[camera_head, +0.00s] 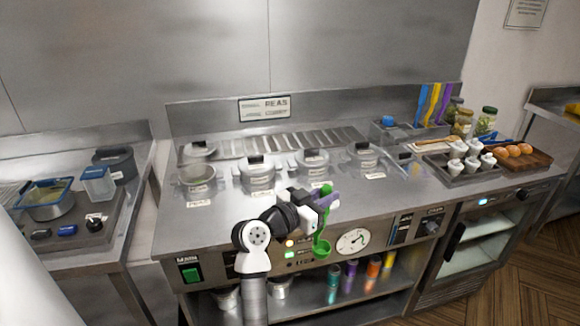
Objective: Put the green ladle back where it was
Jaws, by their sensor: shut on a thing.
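The green ladle (321,247) is at the front edge of the range, with its bowl hanging low in front of the control panel and its handle rising to my gripper. My gripper (326,199) is shut on the ladle's handle, in front of the lidded pots. Part of the handle is hidden by the gripper. A blue utensil (422,104), a yellow utensil (432,104) and a purple utensil (444,103) stand upright side by side at the back right of the range. I cannot tell what holds them.
Several lidded pots, one of them the pot (258,174), stand in a row behind my gripper. A tray of white shakers (457,166) and a wooden board (538,159) are at right. Jars (462,122) stand behind them.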

